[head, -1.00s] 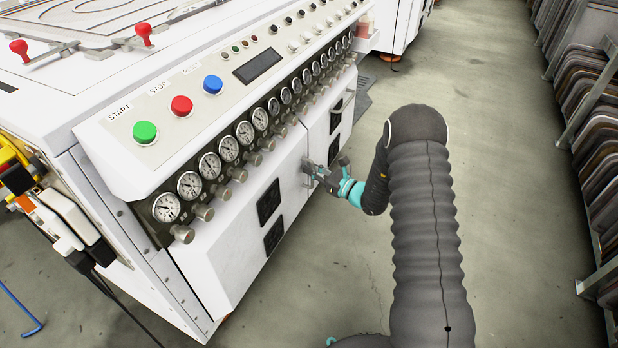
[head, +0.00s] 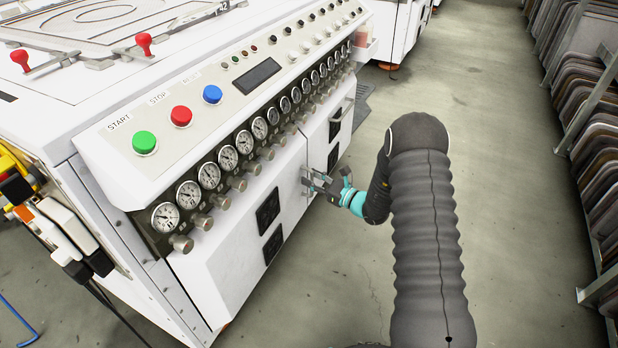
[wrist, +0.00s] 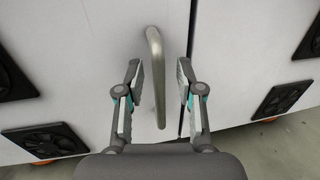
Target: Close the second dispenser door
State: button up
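The white machine front has door panels with black vents below a row of gauges. A left door panel (head: 225,265) and a right door panel (head: 319,150) meet at a vertical seam. In the wrist view, a grey vertical bar handle (wrist: 154,42) stands on the panel left of the seam (wrist: 191,50). My gripper (wrist: 158,82) is open, with one finger on each side of the handle's lower part and gaps visible. In the head view my gripper (head: 311,184) is at the seam and hides part of the handle. Both panels look nearly flush; I cannot tell whether a small gap remains.
Gauges with knobs (head: 228,157) jut out above the doors. Green, red and blue buttons (head: 181,116) sit on the sloped console. A rack of panels (head: 590,150) stands on the right. The floor (head: 480,110) between machine and rack is clear.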

jog(key=v, duration=1)
jog(key=shift+s+d, duration=0.25)
jog(key=shift+d, duration=0.05)
